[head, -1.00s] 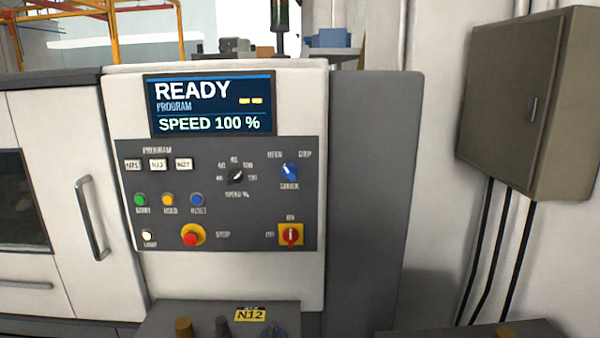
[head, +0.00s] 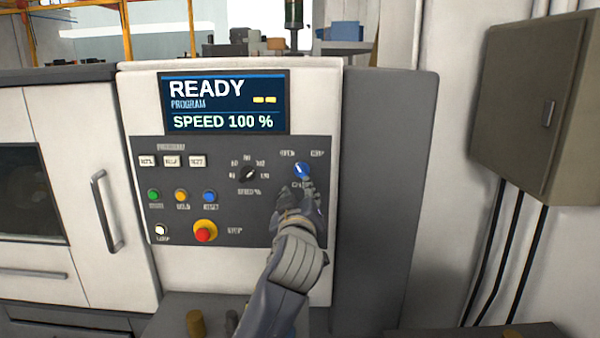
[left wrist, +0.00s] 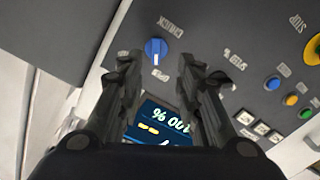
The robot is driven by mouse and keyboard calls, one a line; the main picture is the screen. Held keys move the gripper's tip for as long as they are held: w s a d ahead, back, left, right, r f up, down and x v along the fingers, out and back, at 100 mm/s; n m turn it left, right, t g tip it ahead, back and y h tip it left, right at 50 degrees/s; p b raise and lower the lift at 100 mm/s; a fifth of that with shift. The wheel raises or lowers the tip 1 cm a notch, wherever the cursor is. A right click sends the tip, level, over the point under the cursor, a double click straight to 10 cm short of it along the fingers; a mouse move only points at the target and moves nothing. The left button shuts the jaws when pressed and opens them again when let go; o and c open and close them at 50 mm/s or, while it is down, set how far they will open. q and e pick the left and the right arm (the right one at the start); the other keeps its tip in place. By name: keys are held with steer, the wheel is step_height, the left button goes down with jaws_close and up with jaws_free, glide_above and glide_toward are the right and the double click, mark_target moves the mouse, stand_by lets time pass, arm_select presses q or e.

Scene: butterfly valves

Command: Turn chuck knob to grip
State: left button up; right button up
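The blue chuck knob (head: 302,171) is on the right of the machine's control panel, with printed labels above and below it. Its white mark points to the upper left, toward the left label. My left gripper (head: 303,188) is in front of the panel just below the knob and hides part of the label under it. In the left wrist view, the knob (left wrist: 156,48) shows just beyond the open, empty fingers (left wrist: 158,62), roughly centred between them. Contact cannot be made out. My right gripper is not in view.
The speed dial (head: 247,174) and a red stop button (head: 205,233) are left of my gripper. The screen (head: 224,103) reads READY, SPEED 100 %. A grey wall box (head: 535,105) is at the right.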

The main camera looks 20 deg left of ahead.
mark_target(300, 171)
arm_select(q)
steer(key=p+x, duration=0.1)
steer(key=x, duration=0.2)
steer(key=r+p+x, duration=0.1)
steer(key=x, duration=0.2)
steer(key=p+x, duration=0.2)
steer(key=x, duration=0.1)
steer(key=shift+r, duration=0.2)
steer(key=shift+x, duration=0.85)
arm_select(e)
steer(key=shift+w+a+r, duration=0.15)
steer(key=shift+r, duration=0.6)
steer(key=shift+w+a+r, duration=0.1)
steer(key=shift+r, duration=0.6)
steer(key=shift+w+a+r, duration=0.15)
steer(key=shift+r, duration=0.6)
arm_select(q)
steer(key=shift+f, duration=0.1)
steer(key=shift+c, duration=0.6)
jaws_close()
